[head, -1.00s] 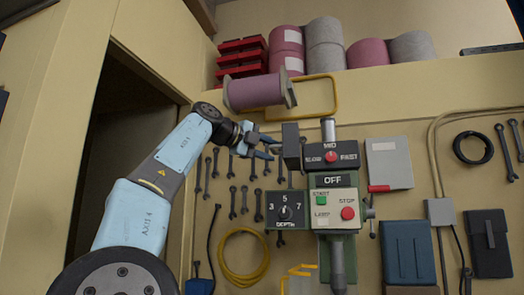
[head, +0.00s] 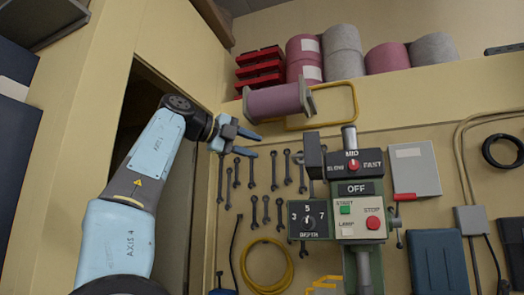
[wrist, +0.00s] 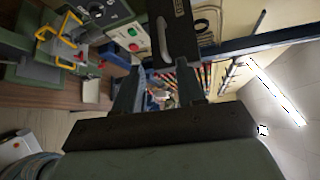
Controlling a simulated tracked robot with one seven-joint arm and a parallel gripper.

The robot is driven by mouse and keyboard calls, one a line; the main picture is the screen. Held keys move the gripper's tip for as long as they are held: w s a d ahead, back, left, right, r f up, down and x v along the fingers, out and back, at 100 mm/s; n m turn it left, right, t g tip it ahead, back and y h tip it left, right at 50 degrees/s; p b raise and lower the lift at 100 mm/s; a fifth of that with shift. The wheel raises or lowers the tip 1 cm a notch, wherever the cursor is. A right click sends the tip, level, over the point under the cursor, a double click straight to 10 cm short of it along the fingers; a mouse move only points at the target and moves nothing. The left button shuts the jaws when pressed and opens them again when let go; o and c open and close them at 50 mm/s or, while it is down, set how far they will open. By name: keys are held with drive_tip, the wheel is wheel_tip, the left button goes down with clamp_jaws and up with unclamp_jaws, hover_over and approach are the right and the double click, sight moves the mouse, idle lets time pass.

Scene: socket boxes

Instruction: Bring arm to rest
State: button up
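My arm (head: 140,165) is light blue and bent, rising on the left side of the head view. My gripper (head: 255,144) is at its end, pointing right toward the tool wall, left of the machine's control head. Its two dark fingers stand apart with a gap between them. In the wrist view the fingers (wrist: 160,78) are also spread, and only background shows between them. The gripper holds nothing.
A green machine with a control panel (head: 358,208) stands right of the gripper. Hanging wrenches (head: 270,170) and a yellow cable coil (head: 266,262) are on the wall. A spool (head: 275,102) and a shelf with rolls (head: 343,50) are above. A dark doorway opening (head: 160,230) is behind the arm.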

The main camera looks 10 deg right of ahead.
drive_tip(key=shift+s+a, duration=0.15)
drive_tip(key=shift+a, duration=0.15)
idle(0.4)
